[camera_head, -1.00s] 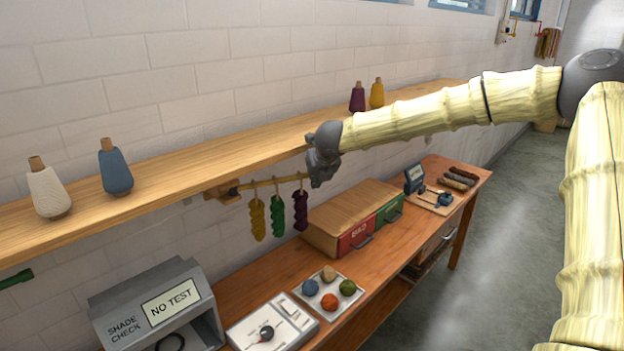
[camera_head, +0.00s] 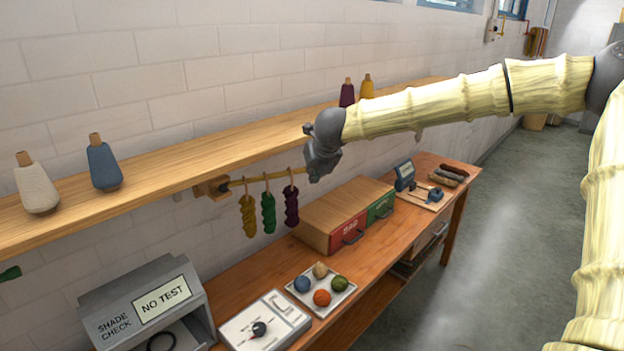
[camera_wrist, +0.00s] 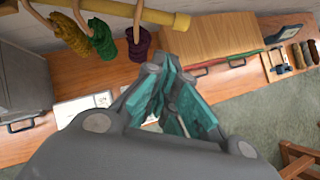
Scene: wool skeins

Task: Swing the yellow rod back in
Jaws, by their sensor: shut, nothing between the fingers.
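The yellow rod (camera_head: 240,182) sticks out from a wooden wall bracket (camera_head: 211,188) under the shelf. Yellow (camera_head: 249,215), green (camera_head: 268,212) and purple (camera_head: 291,206) skeins hang on it by loops. In the wrist view the rod (camera_wrist: 115,10) crosses the top, its thicker free end (camera_wrist: 180,21) at the right. My gripper (camera_head: 312,176) is by the rod's free end in the head view and partly covers that end. In the wrist view my gripper (camera_wrist: 171,82) has its teal-padded fingers shut and empty, below the rod end in the picture; a gap shows between them.
The wooden shelf (camera_head: 190,165) runs just above the rod, with cones on it. Below, the workbench (camera_head: 365,290) carries a drawer box (camera_head: 345,205), a tray of balls (camera_head: 340,298), a control panel (camera_head: 285,330) and a shade-check booth (camera_head: 130,310). Open floor lies to the right.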

